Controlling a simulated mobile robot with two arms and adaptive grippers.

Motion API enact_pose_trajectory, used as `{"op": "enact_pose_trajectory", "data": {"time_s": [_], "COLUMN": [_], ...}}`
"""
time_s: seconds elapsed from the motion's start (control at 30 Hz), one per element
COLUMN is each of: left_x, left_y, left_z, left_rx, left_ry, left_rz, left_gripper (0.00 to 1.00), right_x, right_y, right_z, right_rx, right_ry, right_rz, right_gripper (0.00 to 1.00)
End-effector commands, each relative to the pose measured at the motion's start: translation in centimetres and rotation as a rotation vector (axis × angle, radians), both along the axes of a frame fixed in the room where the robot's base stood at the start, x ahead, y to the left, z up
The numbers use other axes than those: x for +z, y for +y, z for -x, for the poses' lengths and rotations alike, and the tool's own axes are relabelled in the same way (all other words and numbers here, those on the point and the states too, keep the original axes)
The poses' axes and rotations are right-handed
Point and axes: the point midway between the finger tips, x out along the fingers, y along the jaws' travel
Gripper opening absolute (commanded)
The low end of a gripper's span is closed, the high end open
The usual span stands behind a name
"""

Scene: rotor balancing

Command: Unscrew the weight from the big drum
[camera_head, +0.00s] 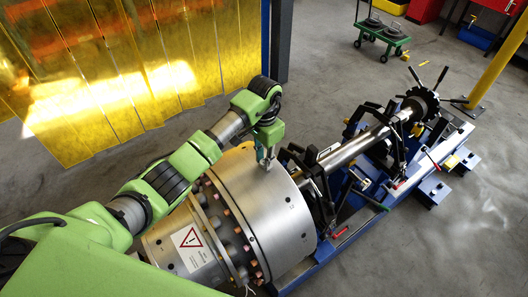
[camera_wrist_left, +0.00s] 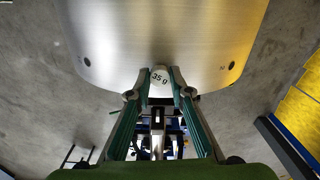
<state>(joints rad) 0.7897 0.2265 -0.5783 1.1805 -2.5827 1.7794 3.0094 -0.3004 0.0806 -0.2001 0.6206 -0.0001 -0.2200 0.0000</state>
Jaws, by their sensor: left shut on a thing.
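The big drum (camera_head: 265,205) is a large brushed-metal cylinder in the middle of the head view. Its surface also fills the top of the left wrist view (camera_wrist_left: 160,40), with small dark holes near its edge. A pale weight (camera_wrist_left: 160,77) marked "35 g" sits at the drum's edge. My left gripper (camera_wrist_left: 161,92) is shut on the weight, one finger on each side. In the head view my left gripper (camera_head: 266,162) points down at the top of the drum, and the weight is too small to make out there. My right gripper is not in view.
A blue machine frame (camera_head: 345,240) carries the drum's shaft (camera_head: 355,147) and black supports to the right. A yellow translucent curtain (camera_head: 110,75) hangs at the back left. A green cart (camera_head: 382,37) and a yellow post (camera_head: 497,62) stand farther back.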

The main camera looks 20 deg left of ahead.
Motion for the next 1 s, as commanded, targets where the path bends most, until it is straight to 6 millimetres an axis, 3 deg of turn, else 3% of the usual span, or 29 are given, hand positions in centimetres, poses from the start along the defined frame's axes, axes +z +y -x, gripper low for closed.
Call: {"op": "enact_pose_trajectory", "data": {"time_s": [0.27,0.3,0.37,1.0], "left_x": [0.27,0.27,0.26,0.0], "left_y": [-0.01,-0.01,0.0,0.08], "left_z": [-0.28,-0.28,-0.25,0.08], "left_rx": [0.011,0.011,0.011,0.01], "left_ry": [-0.008,-0.008,-0.008,0.0], "left_rz": [0.002,0.002,0.001,0.0], "left_gripper": [0.0,0.27,0.39,0.35], "right_x": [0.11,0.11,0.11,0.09], "right_y": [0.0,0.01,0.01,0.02], "right_z": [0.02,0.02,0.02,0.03], "right_rx": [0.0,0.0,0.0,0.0], "right_ry": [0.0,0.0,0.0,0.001], "right_rz": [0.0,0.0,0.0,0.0], "right_gripper": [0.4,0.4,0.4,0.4]}}
